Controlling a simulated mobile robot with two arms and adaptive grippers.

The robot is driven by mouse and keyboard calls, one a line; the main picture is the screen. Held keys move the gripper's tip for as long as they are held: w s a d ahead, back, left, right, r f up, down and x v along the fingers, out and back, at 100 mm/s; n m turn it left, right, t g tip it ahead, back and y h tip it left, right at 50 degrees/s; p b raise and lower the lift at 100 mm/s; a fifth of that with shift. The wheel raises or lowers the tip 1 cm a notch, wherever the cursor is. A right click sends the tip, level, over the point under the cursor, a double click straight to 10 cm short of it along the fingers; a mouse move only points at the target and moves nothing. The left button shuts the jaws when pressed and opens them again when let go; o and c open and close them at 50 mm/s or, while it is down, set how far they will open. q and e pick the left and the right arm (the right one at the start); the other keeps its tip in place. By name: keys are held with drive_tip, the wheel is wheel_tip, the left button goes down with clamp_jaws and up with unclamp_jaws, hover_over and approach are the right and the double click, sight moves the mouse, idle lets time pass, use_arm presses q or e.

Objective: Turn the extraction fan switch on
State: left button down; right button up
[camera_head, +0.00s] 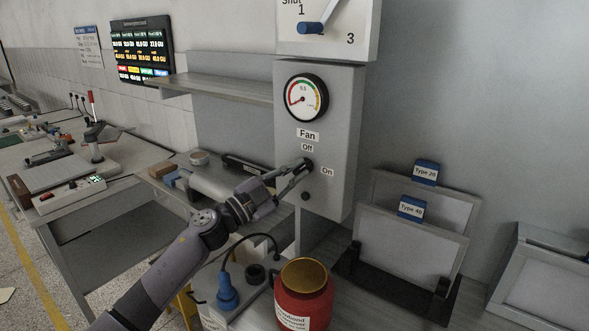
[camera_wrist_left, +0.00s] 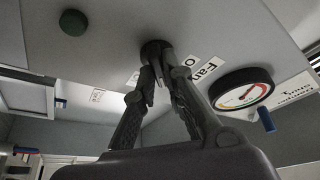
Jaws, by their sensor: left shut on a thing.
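The extraction fan switch is a dark knob (camera_head: 308,163) on the front of a grey control box (camera_head: 340,110), under the "Fan" and "Off" labels. The "On" label (camera_head: 327,171) is to its lower right. My left gripper (camera_head: 303,167) reaches the box from the lower left and is shut on the knob. In the left wrist view the knob (camera_wrist_left: 155,47) is between the fingertips (camera_wrist_left: 160,70), beside the "Fan" label. The fingers hide part of the knob, so I cannot tell its exact setting. My right gripper is not in view.
A round gauge (camera_head: 306,97) sits above the labels, its needle toward the red end. A round dark green button (camera_wrist_left: 73,22) is below the knob. A red jar (camera_head: 303,298) stands below the box. Framed panels (camera_head: 408,240) stand to the right. A shelf (camera_head: 215,86) projects on the left.

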use_arm(q)
drive_tip(key=m+g+p, duration=0.1)
drive_tip(key=m, duration=0.2)
drive_tip(key=m+g+y+p, duration=0.1)
drive_tip(key=m+p, duration=0.1)
drive_tip(key=m, duration=0.1)
drive_tip(key=m+g+p, duration=0.1)
drive_tip(key=m+p, duration=0.1)
drive_tip(key=m, duration=0.1)
drive_tip(key=shift+r, duration=0.35)
drive_tip(key=shift+m+y, duration=0.3)
drive_tip(key=shift+m, duration=0.1)
drive_tip(key=shift+f, duration=0.1)
drive_tip(key=c, duration=1.7)
unclamp_jaws()
drive_tip(key=shift+d+f, duration=0.1)
drive_tip(key=shift+o, duration=0.2)
drive_tip(key=shift+g, duration=0.4)
drive_tip(key=shift+s+a, duration=0.15)
drive_tip(key=shift+a, duration=0.35)
drive_tip(key=v, duration=1.1)
